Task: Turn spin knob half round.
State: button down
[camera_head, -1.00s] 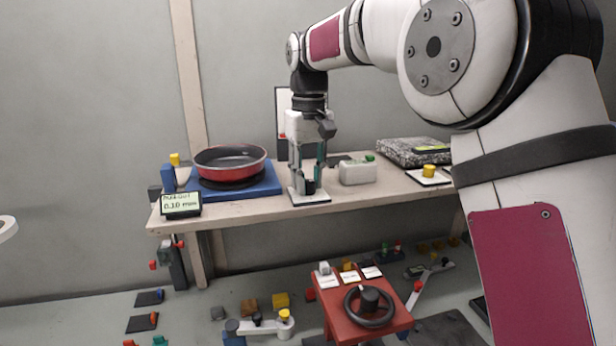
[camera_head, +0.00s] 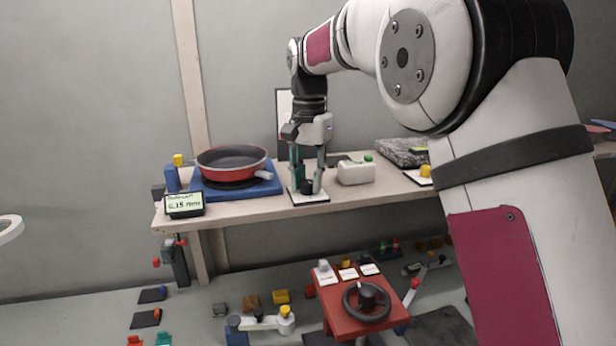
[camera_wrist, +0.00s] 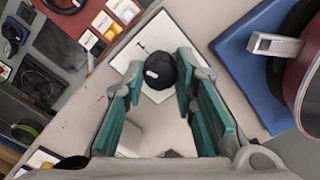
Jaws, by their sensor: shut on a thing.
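The spin knob is a round black knob (camera_wrist: 161,72) with a white mark on top, on a white plate (camera_wrist: 150,32) in the wrist view. In the head view, the plate (camera_head: 309,197) lies near the shelf's front edge. My gripper (camera_head: 307,184) points straight down over it. In the wrist view, my gripper's two fingers (camera_wrist: 158,88) are shut on the knob from both sides. A red pan (camera_head: 231,165) sits on a blue base (camera_head: 272,187) to the left, its handle (camera_head: 264,174) pointing right. A small display (camera_head: 184,204) reads about 0.15.
A grey speckled slab (camera_head: 401,152) lies further right. Below the shelf are a red stand with a black handwheel (camera_head: 367,302) and several small parts on the floor.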

aim_at(308, 182)
jog(key=shift+w+r+m+p, duration=0.1)
jog(key=shift+m+p, duration=0.2)
jog(key=shift+m, duration=2)
jog(key=c, duration=1.3)
grip_release()
notch_tip(308, 182, up, 12)
jog(key=shift+d, duration=0.1)
